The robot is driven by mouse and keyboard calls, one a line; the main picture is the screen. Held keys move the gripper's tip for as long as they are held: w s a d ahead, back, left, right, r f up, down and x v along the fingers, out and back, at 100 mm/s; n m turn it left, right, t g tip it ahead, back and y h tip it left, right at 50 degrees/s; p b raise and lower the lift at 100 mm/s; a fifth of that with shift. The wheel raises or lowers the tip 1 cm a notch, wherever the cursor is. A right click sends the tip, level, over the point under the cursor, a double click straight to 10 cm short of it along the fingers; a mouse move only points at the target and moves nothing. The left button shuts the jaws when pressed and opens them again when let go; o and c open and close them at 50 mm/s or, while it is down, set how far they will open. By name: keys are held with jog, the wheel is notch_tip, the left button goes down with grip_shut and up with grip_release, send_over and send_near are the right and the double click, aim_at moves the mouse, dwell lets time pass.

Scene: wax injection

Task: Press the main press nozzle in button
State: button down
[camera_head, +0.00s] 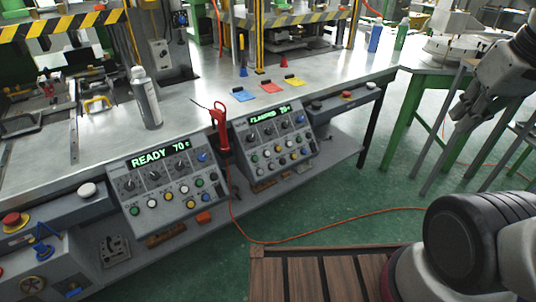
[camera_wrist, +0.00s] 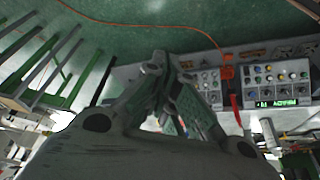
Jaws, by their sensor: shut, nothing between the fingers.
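Two grey control panels are set along the front of the metal bench. The left panel (camera_head: 165,180) has a green display reading READY 70°, dark knobs and rows of coloured buttons. The right panel (camera_head: 275,140) has a similar display, which seems to read CLAMPED 70°, and its own coloured buttons. Button labels are too small to read, so I cannot tell which is the nozzle in button. Both panels show upside down in the wrist view, the READY panel (camera_wrist: 275,88) at the right, the other partly behind my gripper (camera_wrist: 167,62). My gripper is shut, empty and apart from the panels.
A red-handled tool (camera_head: 220,127) hangs between the panels, its orange hose (camera_head: 330,218) running over the green floor. A grey spray bottle (camera_head: 147,100) and coloured trays (camera_head: 271,88) stand on the bench. A red emergency button (camera_head: 13,219) is at far left. Green-legged tables stand at right.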

jog(key=w+a+f+n, duration=0.1)
jog(key=w+a+f, duration=0.5)
jog(key=a+f, duration=0.6)
jog(key=w+a+f+n+y, duration=0.1)
jog(key=w+a+f, duration=0.6)
jog(key=f, duration=1)
jog(key=w+a+f+n, duration=0.2)
jog(key=w+a+f, duration=0.2)
jog(key=a+f, duration=0.9)
jog(key=w+d+f+m+t, duration=0.1)
jog(key=w+f+t, duration=0.1)
jog(key=w+t, duration=0.45)
jog(key=w+r+t, duration=0.3)
jog(key=r, duration=0.3)
jog(key=w+r+m+t, duration=0.1)
jog(key=w+r+t, duration=0.2)
jog(key=r, duration=0.4)
jog(key=shift+w+d+r+h, duration=0.3)
jog(key=shift+d+h, duration=0.05)
jog(key=shift+h, duration=0.05)
